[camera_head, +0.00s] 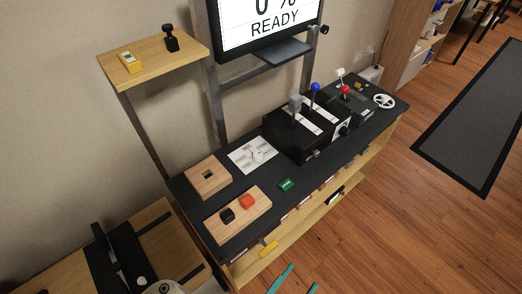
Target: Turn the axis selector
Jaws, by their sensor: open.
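A black control box (292,140) stands on the dark console top right of centre, with a grey-handled lever and a blue-knobbed lever (315,87) on it. A small dark round knob (343,130) on a pale plate shows on the box's right-hand side; it may be the axis selector, but its markings are too small to read. I cannot make out my gripper in this view, and nothing is seen touching the knob.
The console (215,190) also bears wooden blocks, a printed card (253,154), a green piece (286,185), a red-knobbed lever (346,89) and a white handwheel (385,101). A monitor (265,25) rises behind. Teal strips (281,278) show low down.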

